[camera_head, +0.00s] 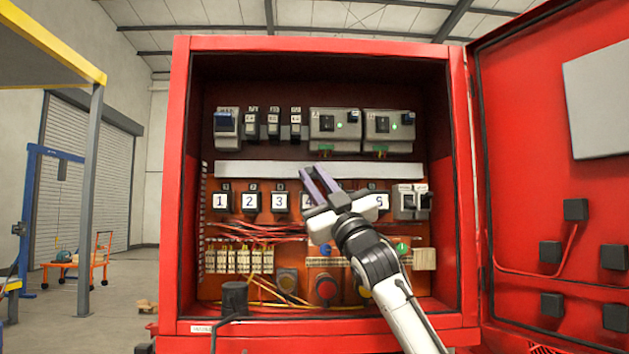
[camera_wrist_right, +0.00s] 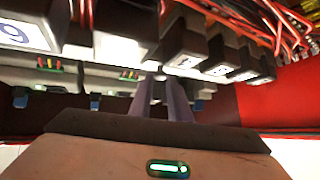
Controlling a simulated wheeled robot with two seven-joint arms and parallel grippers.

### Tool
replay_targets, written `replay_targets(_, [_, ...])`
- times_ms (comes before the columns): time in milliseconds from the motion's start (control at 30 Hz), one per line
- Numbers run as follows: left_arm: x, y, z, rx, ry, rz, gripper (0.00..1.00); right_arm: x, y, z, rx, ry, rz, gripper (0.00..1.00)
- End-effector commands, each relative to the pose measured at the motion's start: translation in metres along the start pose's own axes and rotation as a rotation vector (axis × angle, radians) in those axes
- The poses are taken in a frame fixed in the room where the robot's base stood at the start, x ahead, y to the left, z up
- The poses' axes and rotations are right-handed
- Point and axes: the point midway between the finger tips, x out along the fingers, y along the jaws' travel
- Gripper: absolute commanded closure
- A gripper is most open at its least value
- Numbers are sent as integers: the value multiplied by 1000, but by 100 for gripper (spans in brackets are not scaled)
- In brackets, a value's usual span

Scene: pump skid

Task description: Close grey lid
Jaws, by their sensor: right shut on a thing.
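A long pale grey strip (camera_head: 258,169), which looks like the grey lid, runs level across the inside of the red cabinet between the upper and middle rows of devices. My right gripper (camera_head: 316,178) reaches in from the lower right, its two fingers close together with their tips at the strip's middle. In the right wrist view the fingers (camera_wrist_right: 163,88) meet the pale band (camera_wrist_right: 60,76), and their tips appear shut on its edge. The exact contact is small and partly hidden. My left gripper is not in view.
Numbered black relays (camera_head: 279,202) sit just below the strip, partly hidden by my gripper. Grey breakers (camera_head: 335,130) are above it. Red wires (camera_head: 240,230) and coloured buttons (camera_head: 327,287) lie lower. The red cabinet door (camera_head: 545,160) stands open at the right.

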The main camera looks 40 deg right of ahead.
Motion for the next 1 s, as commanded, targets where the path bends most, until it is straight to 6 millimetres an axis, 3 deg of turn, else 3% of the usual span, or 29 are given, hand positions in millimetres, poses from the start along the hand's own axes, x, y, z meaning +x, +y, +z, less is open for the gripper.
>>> replay_targets(667, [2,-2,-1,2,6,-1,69,0,-1,5,-20,51,7,100])
replay_targets(700, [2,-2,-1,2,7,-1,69,0,-1,5,-20,51,7,77])
replay_targets(767, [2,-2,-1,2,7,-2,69,0,-1,5,-20,51,7,67])
replay_targets(1000, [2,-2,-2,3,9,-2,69,0,-1,4,-20,52,8,66])
